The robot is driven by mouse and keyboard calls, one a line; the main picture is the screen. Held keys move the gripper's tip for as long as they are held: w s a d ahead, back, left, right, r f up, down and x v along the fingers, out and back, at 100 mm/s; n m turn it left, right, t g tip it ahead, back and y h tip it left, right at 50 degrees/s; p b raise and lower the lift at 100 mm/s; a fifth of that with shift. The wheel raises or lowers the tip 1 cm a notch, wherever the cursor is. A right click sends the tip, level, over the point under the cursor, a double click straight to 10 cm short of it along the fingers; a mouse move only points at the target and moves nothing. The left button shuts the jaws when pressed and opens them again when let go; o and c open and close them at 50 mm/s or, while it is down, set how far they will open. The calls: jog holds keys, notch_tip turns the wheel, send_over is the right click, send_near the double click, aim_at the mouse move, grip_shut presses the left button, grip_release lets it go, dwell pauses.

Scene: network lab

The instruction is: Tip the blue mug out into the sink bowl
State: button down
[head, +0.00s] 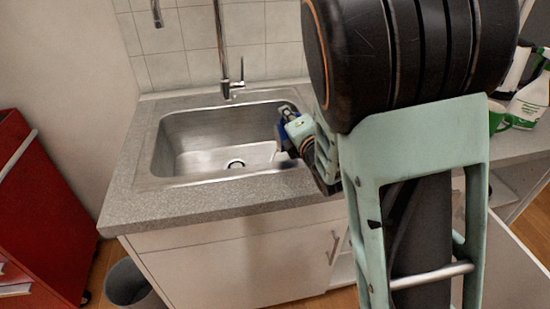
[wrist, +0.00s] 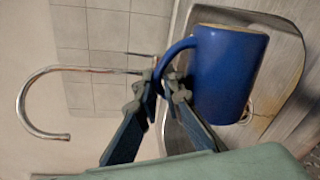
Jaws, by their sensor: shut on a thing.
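The blue mug (wrist: 222,75) is in my gripper (wrist: 163,90), whose fingers are shut on its handle. The faucet's direction in the wrist view shows the mug tipped about onto its side, handle uppermost. Its pale rim is at the picture's top; its inside is mostly hidden. In the head view the mug (head: 284,134) is a small blue patch, mostly hidden by my gripper (head: 287,120), at the right side of the steel sink bowl (head: 190,130). The bowl also shows behind the mug in the wrist view (wrist: 285,75). I cannot tell whether anything is pouring.
A tall faucet (head: 221,50) stands behind the bowl. Grey worktop (head: 200,202) surrounds the sink. A green mug (head: 496,115) and a spray bottle (head: 529,103) stand at right. A red cabinet (head: 40,215) and a grey bin (head: 132,287) are at left.

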jog(key=shift+s+a+f, duration=0.1)
jog(key=shift+a+f, duration=0.1)
jog(key=shift+a, duration=0.1)
jog(key=a+n, duration=0.1)
jog(key=s+a+n, duration=0.1)
jog(key=n, duration=0.1)
jog(key=shift+a+h, duration=0.4)
dwell(0.6)
jog(key=shift+d, duration=0.1)
